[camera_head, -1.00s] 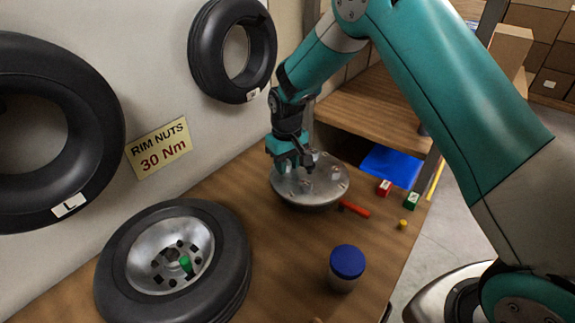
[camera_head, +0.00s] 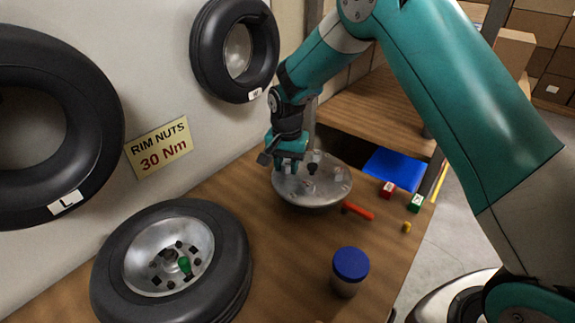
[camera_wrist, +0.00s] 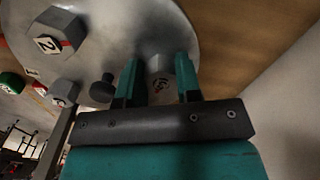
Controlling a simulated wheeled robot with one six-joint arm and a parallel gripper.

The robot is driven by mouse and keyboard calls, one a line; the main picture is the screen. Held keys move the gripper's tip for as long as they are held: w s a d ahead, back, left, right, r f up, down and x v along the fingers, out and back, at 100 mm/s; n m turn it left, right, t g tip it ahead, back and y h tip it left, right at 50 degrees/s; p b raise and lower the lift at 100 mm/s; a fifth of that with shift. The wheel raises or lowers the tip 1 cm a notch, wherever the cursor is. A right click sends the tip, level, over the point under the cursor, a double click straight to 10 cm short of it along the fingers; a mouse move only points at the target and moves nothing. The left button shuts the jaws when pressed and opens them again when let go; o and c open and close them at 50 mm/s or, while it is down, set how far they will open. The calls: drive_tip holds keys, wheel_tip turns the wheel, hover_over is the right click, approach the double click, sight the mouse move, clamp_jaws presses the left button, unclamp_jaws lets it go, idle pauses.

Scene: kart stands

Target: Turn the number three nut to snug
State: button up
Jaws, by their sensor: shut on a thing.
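A round grey metal plate (camera_head: 320,199) with several nuts on it lies on the wooden bench. It fills the upper part of the wrist view (camera_wrist: 115,30). My gripper (camera_head: 284,172) is low over the plate's left side. In the wrist view, its two teal fingers (camera_wrist: 156,72) are shut on a grey nut (camera_wrist: 159,66). A mark shows on this nut, but I cannot read its number surely. A hex nut marked 2 (camera_wrist: 66,27) with a red line sits at upper left. Another grey nut (camera_wrist: 62,91) and a black knob (camera_wrist: 102,88) stand left of my fingers.
A tyre on a rim (camera_head: 225,240) lies at left, with a green piece (camera_head: 184,265) on its hub. A blue-lidded jar (camera_head: 349,265), a red tool (camera_head: 358,211) and small red (camera_head: 388,189) and green (camera_head: 415,202) blocks are right. The wall is close behind my gripper.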

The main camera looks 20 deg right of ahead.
sight(287, 165)
drive_tip(key=shift+w+m, duration=0.1)
drive_tip(key=shift+m, duration=0.8)
drive_tip(key=shift+r, duration=0.1)
drive_tip(key=o, duration=0.9)
wheel_tip(287, 165, up, 17)
drive_tip(key=b, duration=0.2)
drive_tip(key=shift+r+b, duration=0.15)
drive_tip(key=shift+b, duration=0.25)
drive_tip(key=s+a+n+y, duration=0.1)
drive_tip(key=s+n, duration=0.4)
drive_tip(key=s, duration=0.6)
drive_tip(key=s+a+n+y, duration=0.1)
drive_tip(key=s+n, duration=0.4)
drive_tip(key=s, duration=0.6)
drive_tip(key=s+a+n+y, duration=0.2)
drive_tip(key=s+n, duration=0.4)
drive_tip(key=s, duration=0.5)
drive_tip(key=shift+a+r, duration=0.1)
drive_tip(key=shift+r, duration=0.05)
